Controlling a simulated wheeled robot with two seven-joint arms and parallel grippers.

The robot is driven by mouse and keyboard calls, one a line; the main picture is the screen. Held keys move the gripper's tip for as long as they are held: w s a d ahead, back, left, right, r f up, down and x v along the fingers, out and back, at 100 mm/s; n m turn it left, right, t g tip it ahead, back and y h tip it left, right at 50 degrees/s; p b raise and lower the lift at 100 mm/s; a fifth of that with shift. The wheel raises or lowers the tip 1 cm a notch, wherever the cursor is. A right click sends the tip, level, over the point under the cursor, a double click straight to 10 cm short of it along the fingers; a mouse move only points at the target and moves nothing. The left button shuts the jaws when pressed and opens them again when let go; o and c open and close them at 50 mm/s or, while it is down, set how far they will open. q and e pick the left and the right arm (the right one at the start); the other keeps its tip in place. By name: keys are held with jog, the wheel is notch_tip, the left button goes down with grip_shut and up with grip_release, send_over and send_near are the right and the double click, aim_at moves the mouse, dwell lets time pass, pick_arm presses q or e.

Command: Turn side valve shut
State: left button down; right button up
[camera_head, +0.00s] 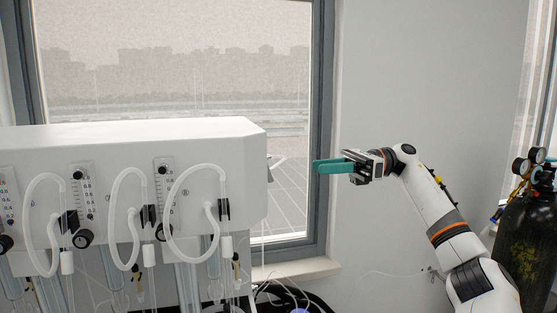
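The white multi distiller (130,150) fills the left of the view. A small pale side valve (276,163) sticks out from its right end face, and its handle slants up to the right. My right gripper (317,166) comes in from the right with its green fingers pointing left, at about the valve's height. A gap shows between the fingertips and the valve, so they are apart in the picture. The fingers overlap edge-on, so I cannot tell whether they are open or shut. My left gripper is not in view.
White looped hoses (167,205), flow meters and black knobs (83,238) line the distiller's front. A black gas cylinder (526,240) with gauges stands at the far right. Dark cables lie below the window sill (300,268). The wall (440,90) above my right arm is clear.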

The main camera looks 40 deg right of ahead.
jog(key=p+x, duration=0.2)
jog(key=x, duration=0.8)
jog(key=shift+w+a+p, duration=0.15)
jog(key=shift+a+p, duration=0.25)
grip_shut()
jog(key=shift+f, duration=0.1)
